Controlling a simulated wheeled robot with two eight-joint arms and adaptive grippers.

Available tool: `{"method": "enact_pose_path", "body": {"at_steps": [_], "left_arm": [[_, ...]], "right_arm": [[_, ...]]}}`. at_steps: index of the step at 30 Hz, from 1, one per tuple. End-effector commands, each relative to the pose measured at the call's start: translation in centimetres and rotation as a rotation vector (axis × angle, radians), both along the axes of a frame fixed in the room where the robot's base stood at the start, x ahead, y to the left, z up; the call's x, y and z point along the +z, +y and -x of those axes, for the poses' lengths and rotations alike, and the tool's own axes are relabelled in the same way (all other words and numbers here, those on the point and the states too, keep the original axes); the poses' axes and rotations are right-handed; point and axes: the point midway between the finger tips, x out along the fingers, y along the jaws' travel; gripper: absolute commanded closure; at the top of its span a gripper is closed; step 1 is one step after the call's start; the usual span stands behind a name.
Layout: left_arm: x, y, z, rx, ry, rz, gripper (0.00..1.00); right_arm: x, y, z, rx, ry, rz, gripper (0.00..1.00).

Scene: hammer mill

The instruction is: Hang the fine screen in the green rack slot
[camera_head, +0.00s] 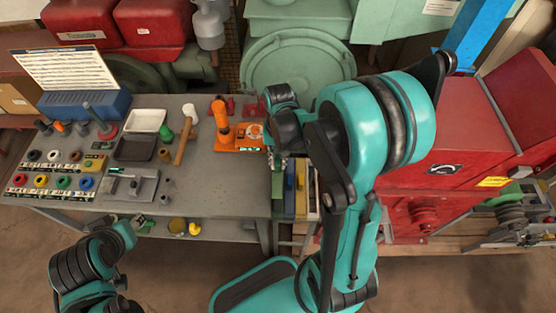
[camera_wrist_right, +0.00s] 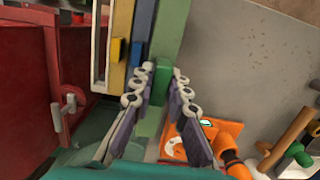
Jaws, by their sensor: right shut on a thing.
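The rack (camera_head: 301,190) stands at the right end of the bench, with green, blue and yellow upright strips. It also shows in the right wrist view, where its green strip (camera_wrist_right: 171,28) runs up from between my fingers. My right gripper (camera_head: 278,160) is over the green strip's far end. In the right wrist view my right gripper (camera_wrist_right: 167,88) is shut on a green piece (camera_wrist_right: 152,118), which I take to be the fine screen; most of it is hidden. I cannot tell whether it is in the slot. Only links of my left arm show, at lower left.
An orange device (camera_head: 235,137) stands on the grey bench (camera_head: 230,190) close left of my right gripper. A hammer (camera_head: 185,140), trays and several coloured parts lie further left. The red mill (camera_head: 450,140) stands to the right. The bench's front middle is clear.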

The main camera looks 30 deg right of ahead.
Motion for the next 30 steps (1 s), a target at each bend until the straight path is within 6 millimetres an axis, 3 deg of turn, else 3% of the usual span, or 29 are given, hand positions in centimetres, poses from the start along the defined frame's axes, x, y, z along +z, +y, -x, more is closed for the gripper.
{"method": "enact_pose_path", "body": {"at_steps": [30], "left_arm": [[-2.2,0.0,0.0,0.0,0.0,0.0,0.61]], "right_arm": [[-2.5,0.0,0.0,0.0,0.0,0.0,1.0]]}}
